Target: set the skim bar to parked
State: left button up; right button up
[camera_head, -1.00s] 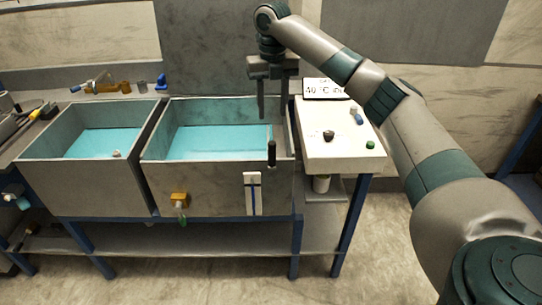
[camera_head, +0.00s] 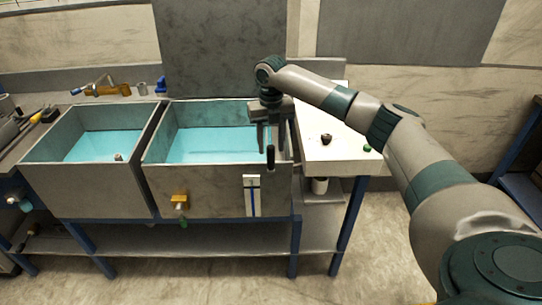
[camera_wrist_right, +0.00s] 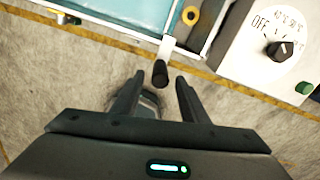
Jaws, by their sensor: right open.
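The black handle (camera_head: 270,158) stands upright at the front rim of the right tank, near its right corner. I take it to be the skim bar's grip. In the right wrist view the dark handle (camera_wrist_right: 160,73) joins a pale piece at the tank rim. My right gripper (camera_head: 269,140) is open, pointing down at the handle. In the wrist view the handle lies between and just beyond the open fingertips (camera_wrist_right: 160,88), with no visible contact. The rest of the bar is mostly hidden. My left gripper is not in view.
The right tank (camera_head: 205,190) and left tank (camera_head: 85,190) hold blue liquid. A white-and-blue strip (camera_head: 251,195) and yellow tap (camera_head: 180,200) are on the right tank's front. A white control box (camera_head: 340,158) with a black dial (camera_wrist_right: 281,50) stands at right. Floor in front is clear.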

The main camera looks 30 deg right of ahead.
aim_at(271, 159)
jog(key=shift+f+p, duration=0.7)
jog(key=shift+f, duration=2.4)
grip_shut()
